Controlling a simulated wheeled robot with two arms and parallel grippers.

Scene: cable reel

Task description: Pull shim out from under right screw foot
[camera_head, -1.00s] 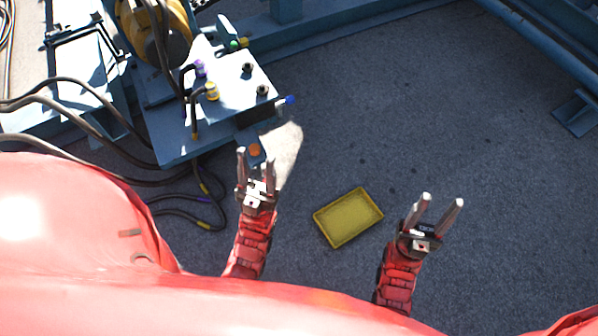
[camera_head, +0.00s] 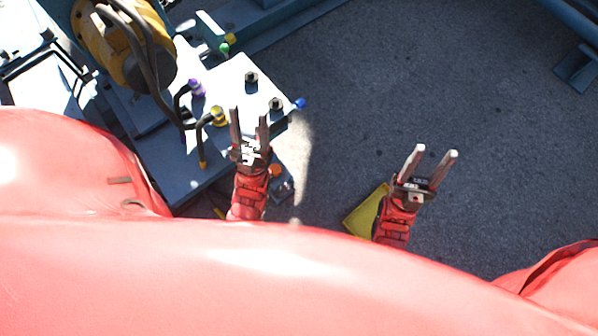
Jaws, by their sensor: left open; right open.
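My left gripper (camera_head: 249,113) is open and empty, its fingers pointing up the picture over the front right part of the blue reel stand (camera_head: 188,182). An orange cap (camera_head: 275,170), possibly the top of the right screw foot, shows just right of my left wrist. A small blue-grey part (camera_head: 284,190) sits just below the cap; I cannot tell if it is the foot or the shim. No shim can be clearly made out. My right gripper (camera_head: 436,152) is open and empty over bare floor, well to the right of the stand.
A yellow tray (camera_head: 362,214) lies on the floor, partly behind my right wrist. The stand carries a yellow reel (camera_head: 122,45), bent black hoses, a purple fitting (camera_head: 197,88), a yellow fitting (camera_head: 218,115) and a blue-tipped handle (camera_head: 299,103). The floor at centre right is clear.

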